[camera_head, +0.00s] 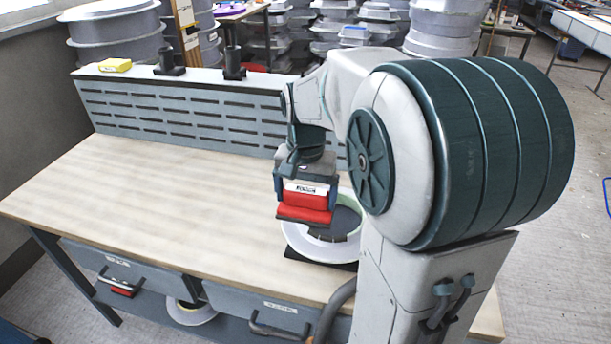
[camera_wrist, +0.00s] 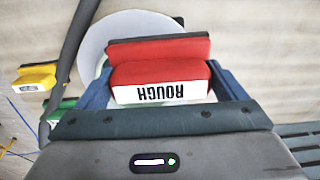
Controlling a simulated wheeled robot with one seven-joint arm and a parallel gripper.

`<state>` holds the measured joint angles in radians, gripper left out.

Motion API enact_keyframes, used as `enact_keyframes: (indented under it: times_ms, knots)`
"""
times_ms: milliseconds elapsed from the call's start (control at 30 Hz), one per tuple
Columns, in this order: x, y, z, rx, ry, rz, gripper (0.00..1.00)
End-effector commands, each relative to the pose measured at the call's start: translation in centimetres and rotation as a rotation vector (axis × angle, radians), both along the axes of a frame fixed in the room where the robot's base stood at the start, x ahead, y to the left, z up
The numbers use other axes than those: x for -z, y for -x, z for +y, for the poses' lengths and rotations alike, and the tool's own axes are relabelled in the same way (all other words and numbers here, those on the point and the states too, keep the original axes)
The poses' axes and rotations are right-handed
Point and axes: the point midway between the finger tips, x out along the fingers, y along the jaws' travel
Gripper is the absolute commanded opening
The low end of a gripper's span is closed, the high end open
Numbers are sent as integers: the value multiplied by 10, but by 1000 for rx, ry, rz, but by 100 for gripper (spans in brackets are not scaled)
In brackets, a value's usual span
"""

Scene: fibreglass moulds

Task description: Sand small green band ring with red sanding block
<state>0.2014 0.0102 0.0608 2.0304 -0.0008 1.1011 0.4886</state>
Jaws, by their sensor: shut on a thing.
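My gripper (camera_head: 306,183) is shut on the red sanding block (camera_head: 303,203), above the right part of the workbench. In the wrist view my gripper's blue-grey fingers (camera_wrist: 160,82) grip both sides of the red sanding block (camera_wrist: 160,50), whose white label reads ROUGH, upside down. Below the block is a round white mould (camera_head: 318,248) with a dark middle and a thin pale green band (camera_head: 347,203) at its edge. The block hides part of the mould, and my arm hides its right side. I cannot tell whether the block touches the band.
The wooden bench top (camera_head: 150,185) is clear on the left. A grey slotted panel (camera_head: 170,110) runs along its back, with a yellow block (camera_head: 115,65) on top. Another red-fronted block (camera_head: 122,287) and a white round piece (camera_head: 192,312) lie below the bench top.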

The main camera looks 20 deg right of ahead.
Motion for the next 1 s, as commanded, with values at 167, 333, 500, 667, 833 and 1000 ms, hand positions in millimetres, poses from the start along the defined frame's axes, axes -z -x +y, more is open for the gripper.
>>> enact_keyframes:
  times_ms: [167,333,500,667,833,1000]
  knots:
    - [-20,0,0,0,1,-1,69]
    - [-27,0,0,0,1,-1,69]
    - [-26,0,0,0,1,-1,69]
    - [-26,0,0,0,1,-1,69]
    - [-26,0,0,0,1,-1,69]
    - [-18,10,-4,-65,4,0,69]
